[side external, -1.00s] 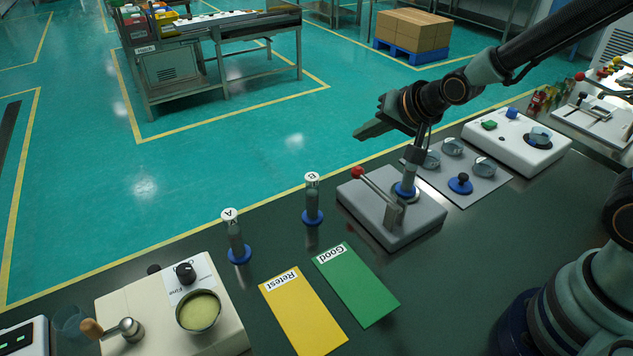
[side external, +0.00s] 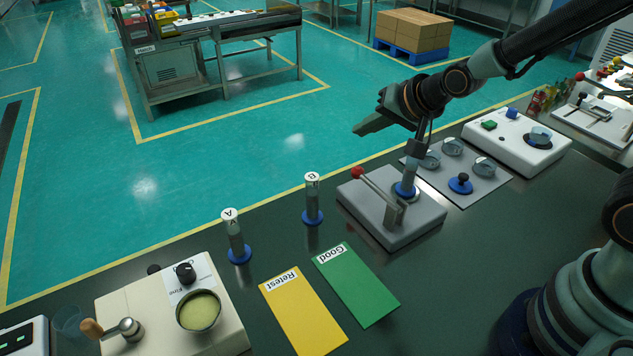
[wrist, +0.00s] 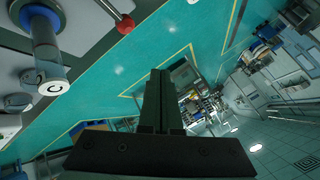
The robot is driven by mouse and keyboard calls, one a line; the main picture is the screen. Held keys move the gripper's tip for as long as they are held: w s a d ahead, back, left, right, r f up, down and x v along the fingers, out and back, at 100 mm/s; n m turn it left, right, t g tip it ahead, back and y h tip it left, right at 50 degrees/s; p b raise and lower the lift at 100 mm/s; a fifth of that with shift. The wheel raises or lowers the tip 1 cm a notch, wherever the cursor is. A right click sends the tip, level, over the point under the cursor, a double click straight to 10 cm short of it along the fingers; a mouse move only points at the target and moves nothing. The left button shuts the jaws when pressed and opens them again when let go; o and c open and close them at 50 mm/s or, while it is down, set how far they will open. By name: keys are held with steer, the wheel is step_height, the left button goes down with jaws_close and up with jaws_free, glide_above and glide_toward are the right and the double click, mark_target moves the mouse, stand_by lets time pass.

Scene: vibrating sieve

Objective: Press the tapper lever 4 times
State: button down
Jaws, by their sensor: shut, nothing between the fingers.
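The tapper is a grey box (side external: 420,226) on the dark bench, with a metal lever (side external: 378,187) ending in a red ball (side external: 358,172) at its upper left. The lever slants, ball end raised. My gripper (side external: 364,128) is shut and empty, above the red ball in the side view and apart from it. In the wrist view, my shut fingers (wrist: 160,73) point out over the floor, and the red ball (wrist: 125,24) lies to their upper left. A cylinder marked C (wrist: 50,75) stands in a blue ring on the tapper, just behind the lever.
Cylinders A (side external: 234,238) and B (side external: 312,200) stand in blue bases left of the tapper. A green Good card (side external: 356,285) and a yellow Retest card (side external: 303,312) lie in front. A grey plate with dishes (side external: 485,187) and a white device (side external: 500,145) are to the right.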

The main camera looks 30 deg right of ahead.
mark_target(358, 168)
steer(key=shift+f, duration=3.1)
steer(key=shift+d+f, duration=0.1)
steer(key=shift+f, duration=0.3)
steer(key=shift+f, duration=1.25)
stand_by(0.8)
steer(key=shift+r, duration=0.1)
stand_by(0.5)
steer(key=shift+r, duration=1.6)
steer(key=shift+r, duration=2.5)
